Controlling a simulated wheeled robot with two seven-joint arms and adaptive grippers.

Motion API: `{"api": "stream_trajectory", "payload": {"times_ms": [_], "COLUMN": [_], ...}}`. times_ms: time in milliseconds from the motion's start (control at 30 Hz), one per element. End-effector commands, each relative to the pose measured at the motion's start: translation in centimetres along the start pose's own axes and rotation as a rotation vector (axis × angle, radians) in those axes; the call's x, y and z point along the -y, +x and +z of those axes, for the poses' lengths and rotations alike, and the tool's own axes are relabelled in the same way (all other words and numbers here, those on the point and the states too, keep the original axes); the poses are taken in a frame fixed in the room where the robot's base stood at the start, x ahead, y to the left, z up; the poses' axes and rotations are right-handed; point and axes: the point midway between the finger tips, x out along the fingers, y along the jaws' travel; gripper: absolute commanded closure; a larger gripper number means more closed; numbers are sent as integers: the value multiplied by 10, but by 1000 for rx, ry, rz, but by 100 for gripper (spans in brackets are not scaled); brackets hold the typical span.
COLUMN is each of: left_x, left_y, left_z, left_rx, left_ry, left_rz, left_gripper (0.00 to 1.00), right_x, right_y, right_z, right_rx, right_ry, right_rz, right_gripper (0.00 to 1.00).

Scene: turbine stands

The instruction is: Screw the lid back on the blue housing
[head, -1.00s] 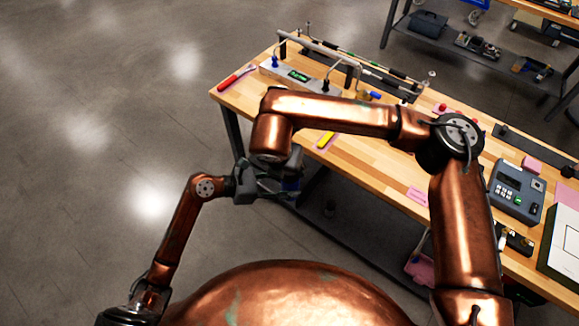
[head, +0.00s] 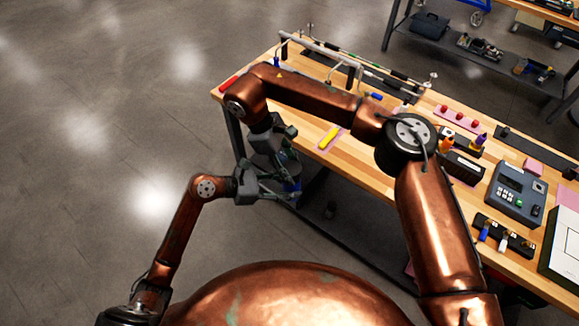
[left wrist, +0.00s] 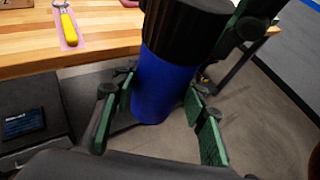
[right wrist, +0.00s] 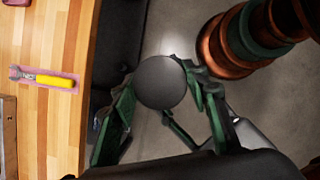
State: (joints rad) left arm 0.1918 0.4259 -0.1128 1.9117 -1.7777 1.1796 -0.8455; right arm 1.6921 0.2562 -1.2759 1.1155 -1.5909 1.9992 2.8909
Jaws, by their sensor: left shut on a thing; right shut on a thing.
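The blue housing (left wrist: 160,88) stands roughly upright between the pads of my left gripper (left wrist: 162,105), held beside the workbench edge. The black lid (left wrist: 185,22) sits on top of the housing; how far it is threaded I cannot tell. In the right wrist view the lid's round top (right wrist: 160,82) faces the camera, between the fingers of my right gripper (right wrist: 162,92), which is shut on it. In the head view my right gripper (head: 277,150) is just above my left gripper (head: 278,187), and a little of the blue housing (head: 292,186) shows.
The wooden workbench (head: 375,180) lies to the right, its edge close to both grippers. A yellow-handled tool (head: 329,138) lies on a pink mat near that edge. A grey device (head: 515,190) stands farther right. Open floor (head: 90,130) is at the left.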

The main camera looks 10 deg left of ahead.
Motion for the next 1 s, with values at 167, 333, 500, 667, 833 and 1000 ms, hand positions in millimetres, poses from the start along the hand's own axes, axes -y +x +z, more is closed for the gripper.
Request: {"api": "stream_trajectory", "payload": {"times_ms": [167,333,500,667,833,1000], "left_x": [4,2,2,1,1,1], "left_y": [0,0,0,0,0,0], "left_z": [2,2,2,2,2,2], "left_rx": [3,3,3,3,3,3], "left_ry": [4,2,2,1,1,1], "left_rz": [-9,-6,-4,-3,-2,-2], "left_gripper": [100,100,100,100,100,100], "right_x": [-3,-2,-2,-2,-2,-2], "right_y": [0,0,0,-7,-27,-41], "right_z": [0,0,0,3,11,18], "right_rx": [-4,-3,-2,-2,-2,-1], "right_ry": [6,3,1,1,2,2], "right_rz": [8,6,4,5,7,5], "right_gripper": [48,40,40,40,40,40]}}
